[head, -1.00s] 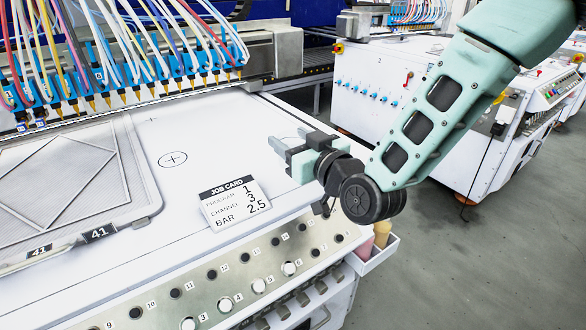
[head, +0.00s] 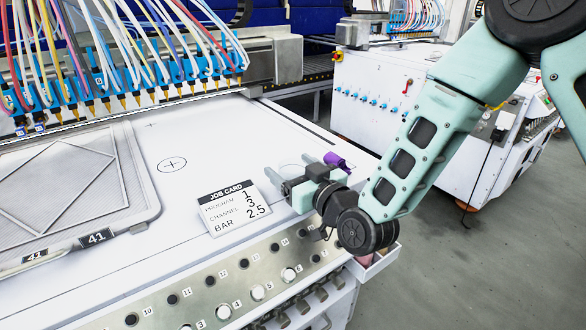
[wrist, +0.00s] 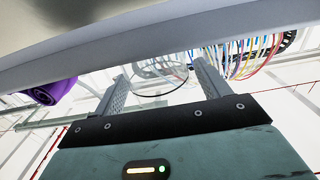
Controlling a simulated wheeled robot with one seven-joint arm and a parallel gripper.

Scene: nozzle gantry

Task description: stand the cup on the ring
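A clear, see-through cup (wrist: 160,80) shows between my fingers in the wrist view, with a slight gap on each side. In the head view only a faint pale round outline of the cup (head: 290,171) shows on the white bed just beyond my fingers; the rest is hard to make out. My gripper (head: 282,182) is low over the bed's right part, pointing left, its fingers apart; they also show in the wrist view (wrist: 160,72). The ring (head: 172,164), a thin black printed circle with a cross in it, lies bare on the bed to the left.
A job card (head: 234,207) lies on the bed left of my gripper. A purple roll (head: 337,160) lies just behind my gripper; it also shows in the wrist view (wrist: 52,92). A row of nozzles (head: 130,90) hangs over the back. A framed screen (head: 75,190) lies at left.

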